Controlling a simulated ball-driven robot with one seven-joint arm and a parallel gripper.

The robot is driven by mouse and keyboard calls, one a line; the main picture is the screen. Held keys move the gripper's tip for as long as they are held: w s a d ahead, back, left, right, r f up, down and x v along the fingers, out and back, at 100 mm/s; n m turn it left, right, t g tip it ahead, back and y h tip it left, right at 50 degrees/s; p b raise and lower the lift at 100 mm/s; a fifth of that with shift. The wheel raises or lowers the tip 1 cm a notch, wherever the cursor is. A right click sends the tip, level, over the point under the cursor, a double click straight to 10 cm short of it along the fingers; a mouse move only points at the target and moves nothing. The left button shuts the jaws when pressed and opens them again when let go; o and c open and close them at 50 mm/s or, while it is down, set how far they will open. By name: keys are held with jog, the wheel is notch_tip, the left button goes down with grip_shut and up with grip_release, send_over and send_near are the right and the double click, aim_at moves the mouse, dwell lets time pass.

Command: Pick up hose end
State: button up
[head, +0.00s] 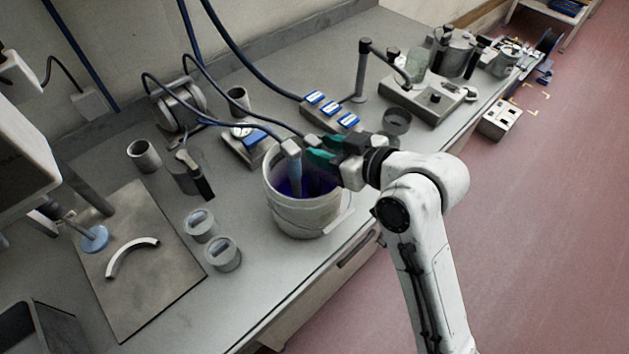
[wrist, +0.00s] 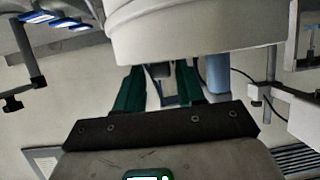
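A blue hose runs down from the wall to a grey block with a pale blue cylinder below it, seemingly the hose end (head: 294,170), which hangs upright in the mouth of a white bucket (head: 305,218) with a purple-blue inside. My gripper (head: 316,158) is at the bucket's right rim, its teal fingertips pointing left at the hose end, close beside it. In the wrist view my gripper (wrist: 160,78) shows its two fingers apart, with a gap between them. The pale blue cylinder (wrist: 216,76) is outside the right finger there, and the bucket (wrist: 190,30) fills the top.
A dark board (head: 150,290) with a curved pale piece (head: 132,257) lies at the left. Two small grey pots (head: 223,254) stand left of the bucket. A box with blue switches (head: 330,112) stands behind it. Cords cross above the bench. Bare bench lies in front of the bucket.

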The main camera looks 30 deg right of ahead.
jog(key=shift+x, duration=0.8)
jog(key=shift+c, duration=0.2)
grip_shut()
